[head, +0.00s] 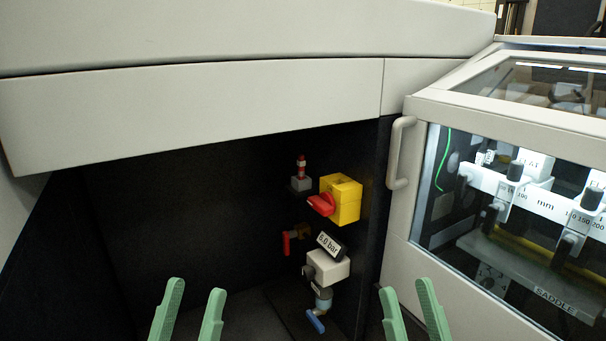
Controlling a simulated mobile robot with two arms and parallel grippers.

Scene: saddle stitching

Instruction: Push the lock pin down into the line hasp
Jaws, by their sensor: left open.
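A red pin (301,166), which looks like the lock pin, stands upright on a small grey block (301,185) on the dark back wall of the recess. I cannot tell from this distance which part is the line hasp. A brass fitting with a red lever (287,243) sits below the grey block. My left gripper (195,286) is open and empty at the bottom edge, lower left of the pin. My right gripper (406,288) is also open and empty, lower right of the pin. Both are apart from the fittings.
A yellow box (346,204) with a red knob (321,204) is right of the pin. Below are a "6.0 bar" display (329,244), a pale unit (328,267) and a blue lever (315,321). A pale cover (200,107) overhangs the recess. A handle (400,152) protrudes at right.

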